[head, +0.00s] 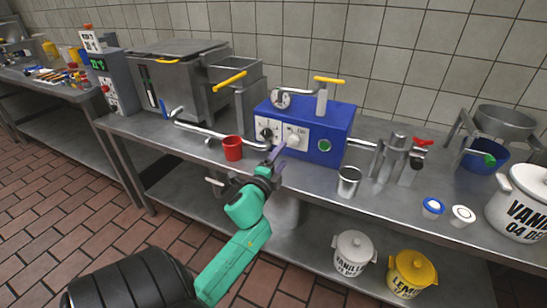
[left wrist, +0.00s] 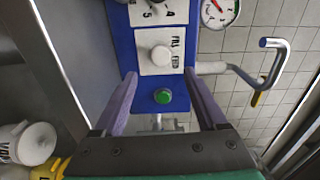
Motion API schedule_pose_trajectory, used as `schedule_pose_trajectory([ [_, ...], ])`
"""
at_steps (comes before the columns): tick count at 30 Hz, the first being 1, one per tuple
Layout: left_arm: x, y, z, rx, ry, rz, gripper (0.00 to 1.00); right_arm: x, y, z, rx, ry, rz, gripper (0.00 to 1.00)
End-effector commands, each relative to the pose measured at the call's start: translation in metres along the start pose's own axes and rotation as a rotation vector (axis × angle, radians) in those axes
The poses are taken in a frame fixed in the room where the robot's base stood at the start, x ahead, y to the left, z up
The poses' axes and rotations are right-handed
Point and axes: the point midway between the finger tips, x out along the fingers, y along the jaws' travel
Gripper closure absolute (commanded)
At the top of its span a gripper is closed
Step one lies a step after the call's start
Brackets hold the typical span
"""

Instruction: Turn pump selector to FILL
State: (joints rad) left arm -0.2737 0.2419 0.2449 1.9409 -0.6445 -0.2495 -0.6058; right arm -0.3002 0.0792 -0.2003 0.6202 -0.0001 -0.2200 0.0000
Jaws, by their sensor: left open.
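The blue pump box (head: 343,122) stands on the steel bench with white panels on its front. The white selector knob (head: 293,141) sits on the right panel; it also shows in the left wrist view (left wrist: 160,55), beside the printed word FILL and a second, partly readable word. Which word it points to I cannot tell. A green button (left wrist: 163,96) is on the box beside the panel. My left gripper (head: 278,153) is open in front of the panel. In the left wrist view its purple fingers (left wrist: 160,74) spread on either side of the button, short of the knob, with nothing between them.
A red cup (head: 232,148) stands left of the gripper, a metal cup (head: 348,181) to its right. A black knob (head: 265,134) sits on the left panel. Lidded tubs (head: 412,274) stand on the lower shelf.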

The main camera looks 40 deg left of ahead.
Motion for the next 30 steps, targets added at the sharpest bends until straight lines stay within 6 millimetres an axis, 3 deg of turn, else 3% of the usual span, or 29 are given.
schedule_pose_trajectory([
  [3, -0.033, 0.002, 0.000, -0.001, -0.001, 0.003, 0.26, 0.002, 0.000, 0.000, 0.000, 0.000, 0.000, 0.50],
  [9, -0.059, 0.001, 0.000, -0.001, -0.001, 0.000, 0.26, 0.003, 0.000, 0.000, 0.000, 0.000, 0.000, 0.50],
  [26, -0.060, 0.001, 0.000, -0.007, -0.003, 0.003, 0.26, 0.003, 0.001, 0.000, 0.000, 0.000, 0.001, 0.50],
  [30, -0.066, 0.025, 0.002, -0.204, -0.082, 0.119, 0.26, 0.003, 0.001, 0.000, 0.000, 0.000, 0.001, 0.50],
])
